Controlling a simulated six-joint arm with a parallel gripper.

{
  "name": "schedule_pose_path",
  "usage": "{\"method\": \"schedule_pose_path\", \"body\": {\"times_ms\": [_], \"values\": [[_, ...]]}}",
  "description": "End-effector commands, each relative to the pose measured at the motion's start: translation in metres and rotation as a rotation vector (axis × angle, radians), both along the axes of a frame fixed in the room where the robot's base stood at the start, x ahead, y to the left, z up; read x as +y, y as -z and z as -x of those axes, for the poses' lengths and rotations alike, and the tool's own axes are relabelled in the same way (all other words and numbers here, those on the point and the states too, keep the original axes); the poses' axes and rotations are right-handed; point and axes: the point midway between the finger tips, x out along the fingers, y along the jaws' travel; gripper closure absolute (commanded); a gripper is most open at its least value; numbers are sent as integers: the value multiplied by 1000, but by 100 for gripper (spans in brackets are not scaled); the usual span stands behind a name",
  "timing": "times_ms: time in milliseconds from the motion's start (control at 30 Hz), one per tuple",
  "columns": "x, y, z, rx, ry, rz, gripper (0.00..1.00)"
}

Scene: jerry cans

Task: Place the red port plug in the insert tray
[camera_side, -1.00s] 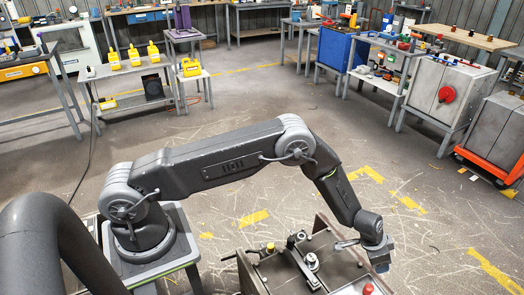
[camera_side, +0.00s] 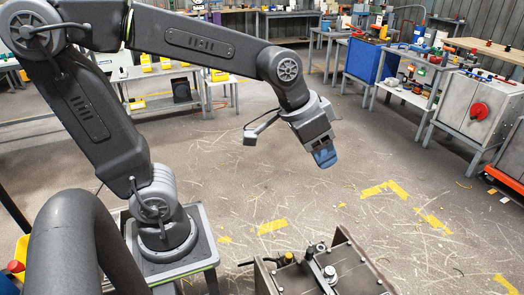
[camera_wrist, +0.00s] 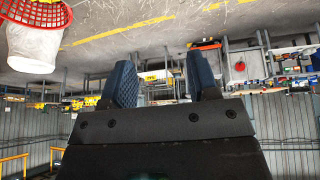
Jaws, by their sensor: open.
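My gripper (camera_side: 324,157) is raised in the side view, above the floor and well clear of the metal case (camera_side: 352,262) at the bottom edge. In the wrist view my gripper (camera_wrist: 164,82) has its two blue fingers apart with nothing between them. The case top carries a black-and-silver fitting (camera_side: 329,273) and dark knobs. I cannot make out the red port plug or the insert tray in either current view. The lower part of the case is cut off by the picture edge.
A red basket (camera_wrist: 68,14) with a white liner shows at the wrist view's top left. Work tables with yellow cans (camera_side: 146,62) and a metal cabinet with a red knob (camera_side: 479,110) stand farther back. The floor between is open.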

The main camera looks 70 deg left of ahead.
Motion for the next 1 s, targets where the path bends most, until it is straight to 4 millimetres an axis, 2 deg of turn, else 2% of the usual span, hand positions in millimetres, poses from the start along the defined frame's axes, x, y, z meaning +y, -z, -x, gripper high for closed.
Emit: {"method": "schedule_pose_path", "body": {"times_ms": [33,100,200,333,500,1000], "values": [[7,-4,21,-12,-28,-8,45],[15,-5,46,-16,-62,-19,45],[24,-2,73,-20,-108,-32,45],[31,3,94,-22,-145,-44,45],[33,6,101,-21,-160,-46,45],[33,5,100,-23,-157,-46,45]]}}
